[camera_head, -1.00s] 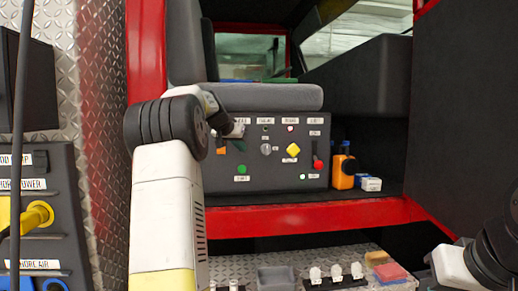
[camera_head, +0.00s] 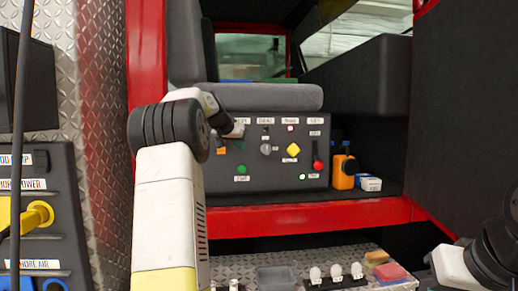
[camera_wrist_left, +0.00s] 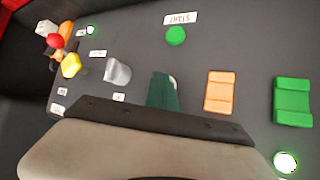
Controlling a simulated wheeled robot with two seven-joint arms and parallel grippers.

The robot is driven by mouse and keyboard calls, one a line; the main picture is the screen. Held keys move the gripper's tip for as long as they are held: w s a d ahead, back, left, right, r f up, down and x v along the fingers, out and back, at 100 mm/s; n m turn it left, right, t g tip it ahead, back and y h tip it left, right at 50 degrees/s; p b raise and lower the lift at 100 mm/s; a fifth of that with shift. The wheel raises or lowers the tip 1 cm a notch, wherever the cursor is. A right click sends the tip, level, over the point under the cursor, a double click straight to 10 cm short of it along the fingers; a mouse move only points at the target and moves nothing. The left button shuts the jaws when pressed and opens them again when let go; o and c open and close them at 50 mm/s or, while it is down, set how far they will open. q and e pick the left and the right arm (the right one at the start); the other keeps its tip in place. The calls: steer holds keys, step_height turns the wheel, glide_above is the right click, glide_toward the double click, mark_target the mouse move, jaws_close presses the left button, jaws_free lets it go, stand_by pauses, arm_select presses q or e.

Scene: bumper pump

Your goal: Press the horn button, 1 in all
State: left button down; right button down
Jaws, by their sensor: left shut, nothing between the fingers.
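The dark control panel (camera_head: 285,178) under the grey seat carries the buttons. It has a yellow diamond button (camera_head: 293,150), a green round button (camera_head: 242,169) marked START, a grey knob (camera_head: 265,149), an orange rocker (camera_head: 220,150) and a red lever (camera_head: 318,165). Which control is the horn button I cannot tell; most labels are too small to read. My left gripper (camera_head: 239,130) is shut and empty at the panel's upper left, between the orange rocker and the knob. Contact cannot be told. The left wrist view shows the panel upside down, with a green rocker (camera_wrist_left: 293,102).
An orange bottle (camera_head: 343,172) and a small white-blue box (camera_head: 370,184) stand right of the panel. A red beam (camera_head: 300,217) runs below it. Bulb-like pieces (camera_head: 336,273) and a grey tray (camera_head: 277,278) are on the metal step. A yellow-handled panel (camera_head: 40,215) is at left.

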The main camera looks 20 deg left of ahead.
arm_select(q)
steer(key=shift+s, duration=0.1)
steer(key=shift+s+d, duration=0.35)
steer(key=shift+s, duration=0.3)
steer(key=s, duration=0.1)
steer(key=s+d, duration=0.1)
steer(key=s, duration=0.1)
steer(key=s+d, duration=0.1)
steer(key=shift+s+d, duration=0.1)
steer(key=shift+s, duration=0.15)
stand_by(0.8)
